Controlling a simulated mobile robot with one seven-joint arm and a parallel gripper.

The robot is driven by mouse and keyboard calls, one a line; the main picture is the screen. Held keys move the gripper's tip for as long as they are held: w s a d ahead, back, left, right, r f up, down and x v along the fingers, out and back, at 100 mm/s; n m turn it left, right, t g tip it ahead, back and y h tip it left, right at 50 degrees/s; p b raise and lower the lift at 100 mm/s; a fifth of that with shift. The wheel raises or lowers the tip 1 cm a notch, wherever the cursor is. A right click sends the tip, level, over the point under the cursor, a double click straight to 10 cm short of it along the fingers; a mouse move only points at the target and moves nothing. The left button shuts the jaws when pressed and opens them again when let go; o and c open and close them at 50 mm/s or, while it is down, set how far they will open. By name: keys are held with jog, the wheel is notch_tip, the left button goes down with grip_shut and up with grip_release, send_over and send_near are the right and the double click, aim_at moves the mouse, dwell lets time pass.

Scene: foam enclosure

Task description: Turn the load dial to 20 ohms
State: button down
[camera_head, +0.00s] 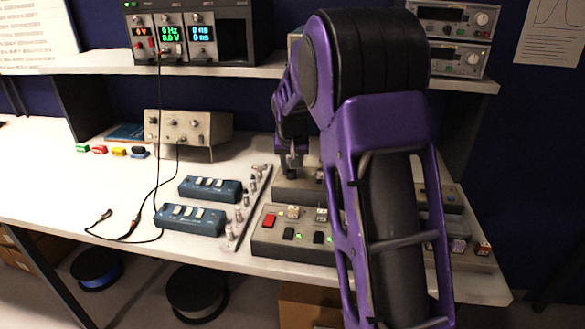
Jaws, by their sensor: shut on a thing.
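My purple arm reaches over the bench from the right, and my gripper (291,170) points down at the upper part of a grey panel box (290,190). The gripper is shut on a small dark knob there, which appears to be the load dial. The fingers and arm hide most of the knob, so its pointer and the ohm markings cannot be read.
A lower grey panel with a red button (269,220) and several switches lies in front. Two blue switch boxes (210,188) (190,219) and a row of small metal parts (239,214) are to the left. A shelf (95,63) with instruments runs above.

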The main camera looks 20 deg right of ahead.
jog(key=shift+a+m, duration=0.1)
jog(key=shift+m, duration=0.6)
jog(key=shift+h, duration=0.3)
jog(key=c, duration=0.5)
grip_release()
jog(key=shift+c, duration=0.2)
jog(key=p+v, duration=0.2)
jog(key=v, duration=1.5)
jog(key=shift+w+r, duration=0.15)
jog(key=shift+r, duration=0.15)
